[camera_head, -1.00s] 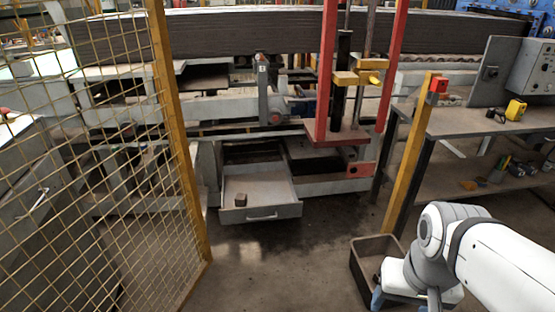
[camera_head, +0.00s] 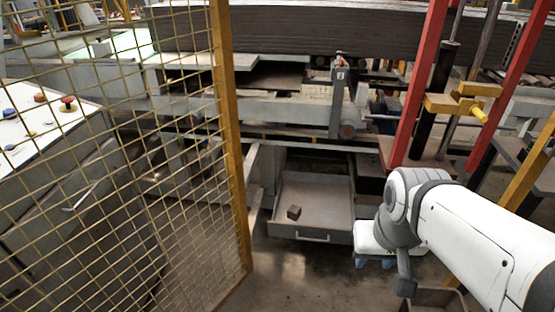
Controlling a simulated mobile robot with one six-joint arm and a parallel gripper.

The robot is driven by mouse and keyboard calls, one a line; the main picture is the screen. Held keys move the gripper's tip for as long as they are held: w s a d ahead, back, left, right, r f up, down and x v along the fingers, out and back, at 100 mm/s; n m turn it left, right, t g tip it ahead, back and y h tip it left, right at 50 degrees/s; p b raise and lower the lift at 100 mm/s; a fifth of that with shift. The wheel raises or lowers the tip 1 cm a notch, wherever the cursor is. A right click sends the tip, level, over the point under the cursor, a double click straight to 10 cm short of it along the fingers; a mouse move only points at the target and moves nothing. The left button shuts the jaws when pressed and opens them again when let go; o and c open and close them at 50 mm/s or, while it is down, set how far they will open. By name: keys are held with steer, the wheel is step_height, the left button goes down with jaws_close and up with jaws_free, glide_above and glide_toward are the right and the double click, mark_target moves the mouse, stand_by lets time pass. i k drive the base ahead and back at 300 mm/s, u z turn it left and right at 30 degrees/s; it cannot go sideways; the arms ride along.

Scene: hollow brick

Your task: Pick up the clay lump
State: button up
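A small dark brown lump (camera_head: 293,212), which I take to be the clay lump, sits in an open grey drawer (camera_head: 335,222) low on the machine. It lies in the drawer's front left part. My gripper (camera_head: 374,264) is to the right of the drawer in the picture and points down. Its two blue fingertips look apart, with nothing clearly held between them. The lump is apart from my gripper and fully visible.
A yellow mesh fence (camera_head: 228,130) with a post stands to the left. A dark open bin (camera_head: 440,297) is partly hidden below my arm. Red posts (camera_head: 418,80) rise at the right. The floor (camera_head: 300,280) before the drawer is clear.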

mark_target(294, 212)
steer(key=u, duration=0.35)
steer(key=i, duration=1.8)
steer(key=z, duration=0.4)
steer(key=k, duration=0.6)
steer(key=z, duration=0.25)
steer(key=i, duration=0.65)
steer(key=u, duration=0.15)
